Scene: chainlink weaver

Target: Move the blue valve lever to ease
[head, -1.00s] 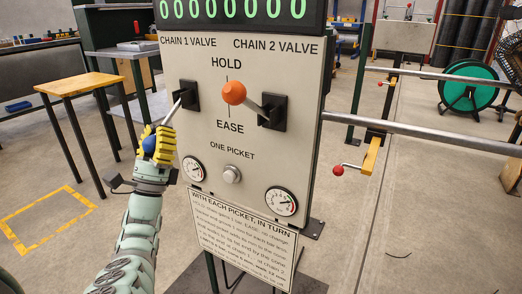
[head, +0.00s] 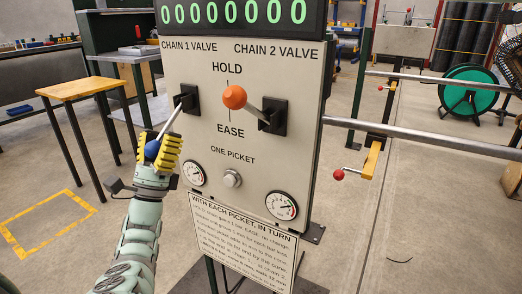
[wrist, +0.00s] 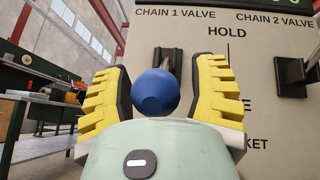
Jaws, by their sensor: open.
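The blue valve lever's ball knob (head: 152,149) is at the left of the panel, on a metal rod from the black chain 1 valve mount (head: 187,98). The rod slopes down and left, toward the EASE side. My gripper (head: 157,148) has its yellow fingers open on both sides of the blue knob. In the wrist view, the knob (wrist: 156,92) sits between the two fingers, with a gap showing at the right finger; contact at the left finger is unclear. The orange knob (head: 234,97) of the chain 2 lever sits near HOLD.
The valve panel (head: 213,150) carries two gauges, a round ONE PICKET button (head: 232,179) and an instruction sheet (head: 243,228). A wooden-topped table (head: 78,86) stands at the left. A metal rail (head: 420,138) runs off to the right.

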